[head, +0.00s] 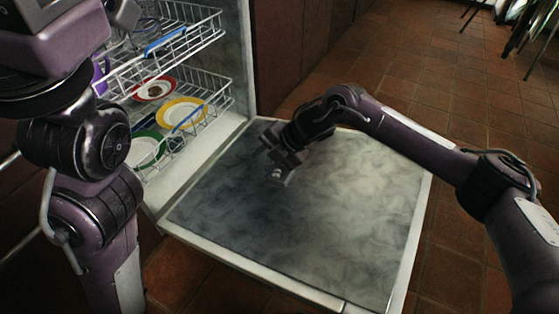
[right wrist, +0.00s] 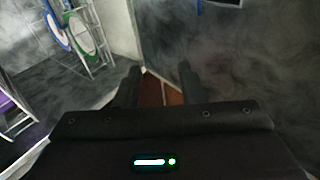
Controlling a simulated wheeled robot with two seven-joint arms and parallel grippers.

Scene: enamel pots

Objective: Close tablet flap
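An open dishwasher door (head: 340,215) lies flat, its grey, cloudy inner face upward; it also fills much of the right wrist view (right wrist: 255,70). My right gripper (head: 281,168) is low over the door's upper-middle part. In the right wrist view its two dark fingers (right wrist: 158,78) stand apart with nothing between them. A small light-grey piece shows at its tip in the head view; I cannot tell whether it is the flap. A dark, blue-edged piece (right wrist: 222,3) is cut off at the right wrist view's top edge; I cannot identify it. My left gripper is out of view.
Wire racks (head: 205,72) stand out of the dishwasher on the left, holding a yellow-rimmed plate (head: 181,112), a red-rimmed plate (head: 153,90) and a green-rimmed plate (head: 145,150). My left arm stands in front of them.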

